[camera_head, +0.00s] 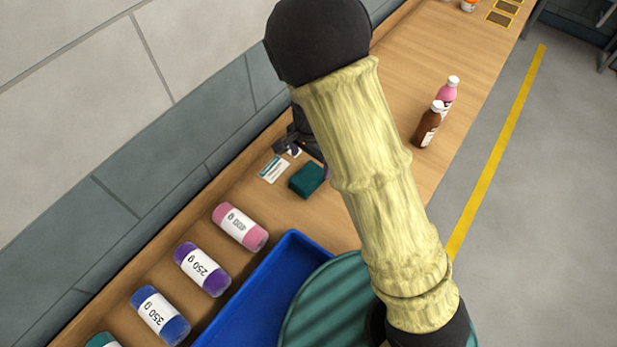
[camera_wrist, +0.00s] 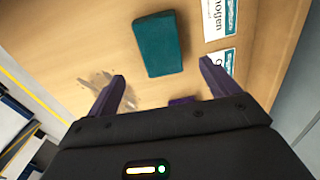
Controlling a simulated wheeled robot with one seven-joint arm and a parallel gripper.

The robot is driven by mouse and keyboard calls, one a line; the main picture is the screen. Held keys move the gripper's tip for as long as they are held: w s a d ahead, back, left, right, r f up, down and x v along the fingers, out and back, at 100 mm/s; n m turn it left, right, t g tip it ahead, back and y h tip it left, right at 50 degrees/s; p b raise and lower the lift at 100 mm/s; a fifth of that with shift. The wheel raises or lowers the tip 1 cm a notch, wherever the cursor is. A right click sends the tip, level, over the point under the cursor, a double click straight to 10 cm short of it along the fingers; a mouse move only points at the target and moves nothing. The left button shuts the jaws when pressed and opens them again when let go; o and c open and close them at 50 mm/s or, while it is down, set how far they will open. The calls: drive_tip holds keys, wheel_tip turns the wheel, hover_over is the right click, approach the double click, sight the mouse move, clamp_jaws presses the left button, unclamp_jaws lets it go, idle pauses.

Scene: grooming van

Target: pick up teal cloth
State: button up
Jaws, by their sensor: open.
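The teal cloth (camera_head: 307,179) is a small folded block lying on the wooden counter, left of my pale arm in the head view. In the wrist view the teal cloth (camera_wrist: 158,44) lies ahead of my gripper (camera_wrist: 163,88). My gripper's two purple fingers are apart, with nothing held between them. The cloth is beyond the fingertips and appears not to be touched. In the head view my gripper is mostly hidden behind my arm, with a dark part of it showing just above the cloth.
White-and-teal cards (camera_head: 274,169) lie beside the cloth near the wall. Several labelled jars (camera_head: 240,227) and a blue tray (camera_head: 262,290) are nearer. A brown bottle (camera_head: 429,124) and a pink bottle (camera_head: 447,95) stand right of my arm. A greyish smear (camera_wrist: 110,88) marks the counter.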

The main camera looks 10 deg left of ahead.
sight(308, 176)
wheel_tip(308, 176, down, 3)
drive_tip(key=shift+r, duration=0.15)
drive_tip(key=f, duration=0.2)
drive_tip(key=f+p, duration=0.1)
drive_tip(key=f, duration=0.1)
drive_tip(key=shift+s+a+f, duration=0.1)
drive_tip(key=shift+s+a, duration=0.1)
drive_tip(key=shift+s, duration=0.1)
drive_tip(key=shift+f, duration=0.5)
drive_tip(key=shift+w, duration=0.1)
drive_tip(key=shift+c, duration=0.2)
drive_tip(key=c, duration=0.7)
drive_tip(key=shift+a, duration=0.1)
drive_tip(key=c, duration=0.3)
